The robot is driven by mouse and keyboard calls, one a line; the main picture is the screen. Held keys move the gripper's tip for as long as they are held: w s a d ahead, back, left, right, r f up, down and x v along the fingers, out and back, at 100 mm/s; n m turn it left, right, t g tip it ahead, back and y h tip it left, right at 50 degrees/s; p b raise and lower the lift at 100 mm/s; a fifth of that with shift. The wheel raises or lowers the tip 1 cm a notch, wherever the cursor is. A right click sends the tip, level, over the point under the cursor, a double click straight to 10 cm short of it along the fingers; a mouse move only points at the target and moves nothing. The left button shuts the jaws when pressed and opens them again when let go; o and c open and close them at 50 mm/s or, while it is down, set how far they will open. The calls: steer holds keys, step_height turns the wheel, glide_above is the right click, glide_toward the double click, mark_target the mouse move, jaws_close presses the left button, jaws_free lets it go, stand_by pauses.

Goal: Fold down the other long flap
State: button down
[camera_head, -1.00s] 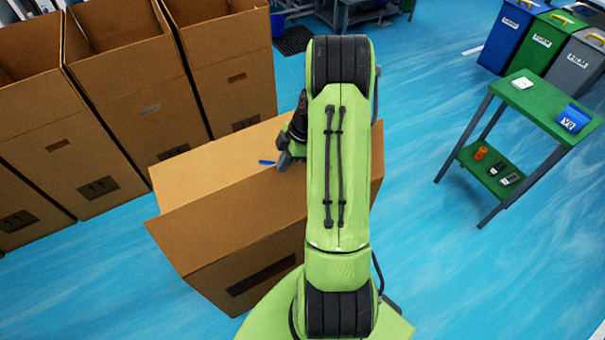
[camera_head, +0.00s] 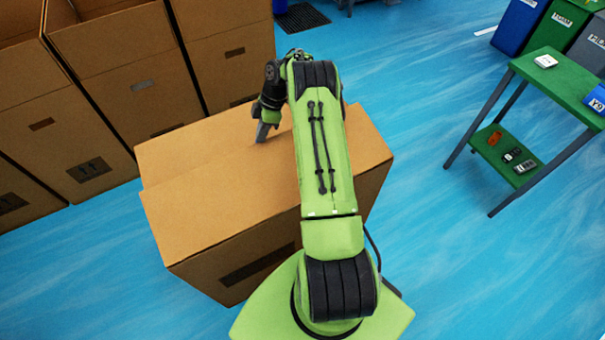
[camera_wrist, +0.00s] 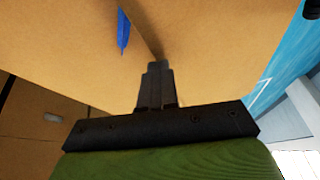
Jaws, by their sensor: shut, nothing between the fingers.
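My gripper (camera_head: 262,135) is shut and empty, pointing down at the line where the flaps meet. In the wrist view, my gripper (camera_wrist: 158,68) is close to the cardboard by a flap edge; I cannot tell whether it touches. A blue strip (camera_wrist: 123,30) shows beside that edge. My arm hides the right part of the flaps.
Several tall open cardboard boxes (camera_head: 135,75) stand behind and left. A green table (camera_head: 560,80) with small items stands at right, with bins (camera_head: 520,25) behind it. Blue floor (camera_head: 430,240) is free between box and table.

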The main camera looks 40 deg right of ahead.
steer(key=shift+w+d+f+b, duration=0.1)
steer(key=shift+w+f+b, duration=0.1)
steer(key=shift+f+b, duration=0.35)
steer(key=shift+w+f+b, duration=0.2)
steer(key=shift+w+f, duration=0.05)
steer(key=shift+f, duration=0.55)
steer(key=shift+w+d+f+b, duration=0.1)
steer(key=shift+w+f+b, duration=0.1)
steer(key=shift+f+b, duration=0.35)
steer(key=p+v, duration=0.4)
steer(key=v, duration=1.1)
steer(key=shift+d+r, duration=0.2)
